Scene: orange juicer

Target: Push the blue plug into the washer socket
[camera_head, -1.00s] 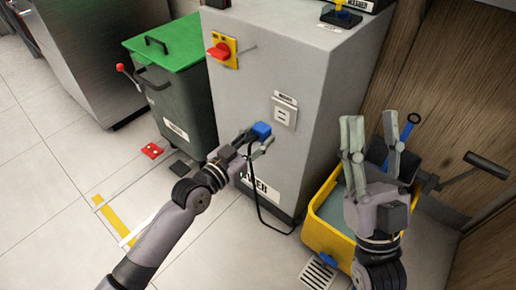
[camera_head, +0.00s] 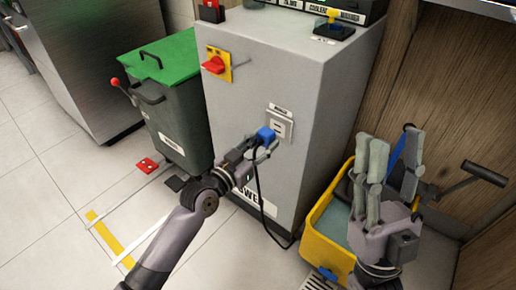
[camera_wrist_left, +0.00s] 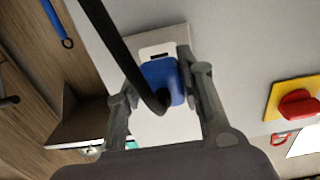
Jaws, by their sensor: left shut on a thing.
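The blue plug (camera_head: 266,136) is held between the fingers of my left gripper (camera_head: 262,147), with its black cable hanging down to the floor. In the left wrist view the plug (camera_wrist_left: 162,82) sits between the two fingers, right over the pale socket plate (camera_wrist_left: 172,38). In the head view the plug is at the lower left of the washer socket (camera_head: 280,124) on the grey cabinet's front. I cannot tell whether it touches the socket. One dark slot shows past the plug in the wrist view. My right gripper (camera_head: 393,165) is open and empty at the right, over the yellow bucket.
A red rotary switch on a yellow plate (camera_head: 216,65) is up and left on the grey cabinet (camera_head: 270,85). A green-lidded bin (camera_head: 165,90) stands left of it. The yellow mop bucket (camera_head: 325,243) is at the right, by the wooden wall.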

